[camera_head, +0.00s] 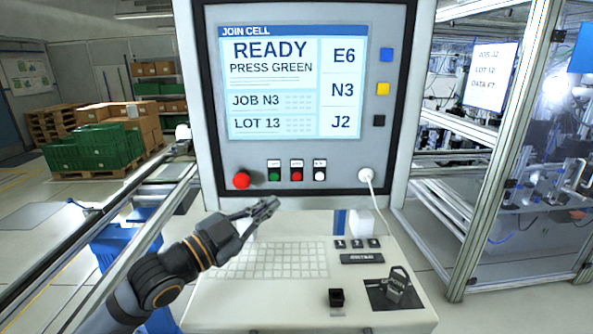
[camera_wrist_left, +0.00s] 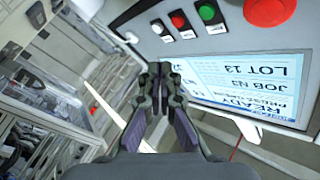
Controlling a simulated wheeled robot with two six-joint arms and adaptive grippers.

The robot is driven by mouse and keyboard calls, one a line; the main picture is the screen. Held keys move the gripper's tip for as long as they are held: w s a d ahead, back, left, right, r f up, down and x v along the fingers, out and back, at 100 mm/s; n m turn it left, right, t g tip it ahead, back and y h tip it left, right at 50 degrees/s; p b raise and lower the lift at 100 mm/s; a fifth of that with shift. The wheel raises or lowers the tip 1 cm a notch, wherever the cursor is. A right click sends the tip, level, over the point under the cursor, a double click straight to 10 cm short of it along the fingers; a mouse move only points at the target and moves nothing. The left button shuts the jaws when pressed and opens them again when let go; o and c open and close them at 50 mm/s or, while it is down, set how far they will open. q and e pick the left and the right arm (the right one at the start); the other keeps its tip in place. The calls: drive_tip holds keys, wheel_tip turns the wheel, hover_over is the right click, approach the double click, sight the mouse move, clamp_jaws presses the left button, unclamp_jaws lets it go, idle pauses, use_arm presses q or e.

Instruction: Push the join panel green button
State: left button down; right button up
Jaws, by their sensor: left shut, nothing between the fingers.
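The join panel (camera_head: 400,110) stands upright ahead, with its screen (camera_head: 270,130) reading "READY PRESS GREEN". The green button (camera_head: 274,176) is in the row under the screen, left of a small red button (camera_head: 296,177) and a white button (camera_head: 320,175). In the left wrist view the panel appears upside down, with the green button (camera_wrist_left: 207,12) at the top right. My left gripper (camera_head: 270,206) is shut and empty, just below the green button in the head view and seemingly apart from the panel. My right gripper is not in view.
A large red mushroom button (camera_head: 241,180) sits left of the green one. A white cable plug (camera_head: 366,175) is at the right. Below is a sloping desk (camera_head: 225,312) with a keyboard, keys and a dark tagged object (camera_head: 398,287). A metal rail (camera_head: 110,205) runs at left.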

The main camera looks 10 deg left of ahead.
sight(274, 176)
use_arm(q)
drive_tip(key=w+a+b, duration=0.2)
drive_tip(key=w+b, duration=0.1)
drive_tip(key=w, duration=0.4)
drive_tip(key=shift+w+r, duration=0.35)
drive_tip(key=shift+w, duration=0.05)
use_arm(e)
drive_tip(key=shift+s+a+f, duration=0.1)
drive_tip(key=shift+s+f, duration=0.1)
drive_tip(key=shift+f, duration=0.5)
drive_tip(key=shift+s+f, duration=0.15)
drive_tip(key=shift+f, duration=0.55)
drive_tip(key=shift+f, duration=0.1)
use_arm(q)
drive_tip(key=shift+w, duration=0.45)
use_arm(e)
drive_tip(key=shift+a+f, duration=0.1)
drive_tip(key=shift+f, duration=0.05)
